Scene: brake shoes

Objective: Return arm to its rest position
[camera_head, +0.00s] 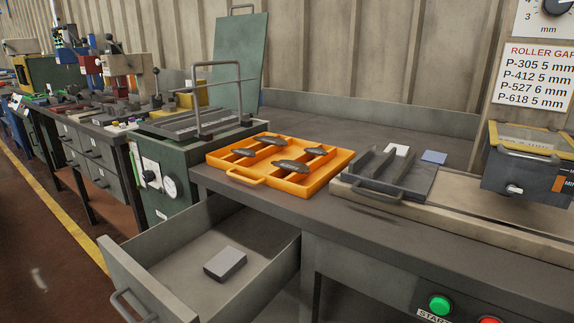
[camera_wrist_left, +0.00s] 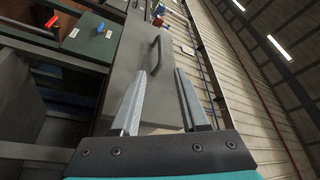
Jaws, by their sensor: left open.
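My left gripper (camera_wrist_left: 160,98) shows only in the left wrist view. Its two fingers are apart with nothing between them. Beyond them is a grey-green panel (camera_wrist_left: 130,72) with a bar handle (camera_wrist_left: 155,55); the fingers look clear of it, though the distance is hard to judge. Neither arm shows in the head view, and my right gripper is in no view. In the head view an orange tray (camera_head: 240,176) on the bench holds several dark curved brake shoes (camera_head: 290,167).
A drawer (camera_head: 190,295) stands open with a grey block (camera_head: 225,263) inside. A dark slotted tray (camera_head: 410,188) sits right of the orange one. A green machine (camera_head: 170,165) with a raised panel (camera_head: 238,65) stands left. A grey box (camera_head: 528,170) is at far right.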

